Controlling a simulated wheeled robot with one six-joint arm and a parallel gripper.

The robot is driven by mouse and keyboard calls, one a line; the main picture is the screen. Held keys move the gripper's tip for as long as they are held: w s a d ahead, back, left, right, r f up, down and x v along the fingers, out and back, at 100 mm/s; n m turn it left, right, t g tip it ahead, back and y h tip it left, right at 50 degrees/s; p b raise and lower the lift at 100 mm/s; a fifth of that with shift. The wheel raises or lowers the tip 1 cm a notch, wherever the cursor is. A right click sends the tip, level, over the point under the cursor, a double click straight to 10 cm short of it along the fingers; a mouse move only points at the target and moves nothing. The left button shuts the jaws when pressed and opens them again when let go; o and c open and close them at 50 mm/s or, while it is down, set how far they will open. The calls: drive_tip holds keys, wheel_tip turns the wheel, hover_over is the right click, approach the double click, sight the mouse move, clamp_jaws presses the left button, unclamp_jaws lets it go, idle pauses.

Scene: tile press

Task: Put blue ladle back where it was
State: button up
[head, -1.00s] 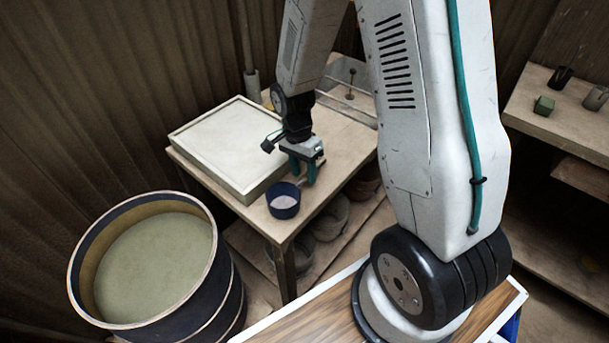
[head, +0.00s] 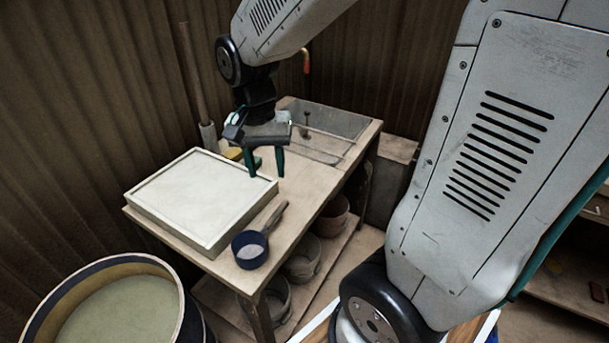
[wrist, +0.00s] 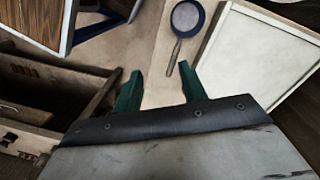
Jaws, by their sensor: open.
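The blue ladle (head: 250,249) rests on the wooden table near its front corner, beside the framed white tile mould. Its bowl holds something pale, and its handle points back and to the right. In the wrist view the ladle (wrist: 188,16) lies ahead of the fingers, bowl away and handle toward me. My gripper (head: 266,163) is open and empty, raised above the table behind the ladle and apart from it. In the wrist view the green fingers of my gripper (wrist: 160,88) stand apart with nothing between them.
The white framed mould (head: 200,198) fills the table's left side. A round tub (head: 120,305) of greenish slurry stands in front on the left. Bowls (head: 303,262) sit on the shelf below. A metal tray with a rod (head: 330,120) is at the table's back. The table's right strip (head: 315,180) is clear.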

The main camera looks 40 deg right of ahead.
drive_tip(key=s+a+r+n+t, duration=0.1)
drive_tip(key=s+r+n, duration=0.2)
drive_tip(key=s, duration=0.4)
drive_tip(key=s+r+n+t, duration=0.1)
drive_tip(key=s+r+n, duration=0.3)
drive_tip(key=s+n, duration=0.2)
drive_tip(key=shift+s+a+r, duration=0.2)
drive_tip(key=shift+s+a, duration=0.15)
drive_tip(key=shift+s, duration=0.55)
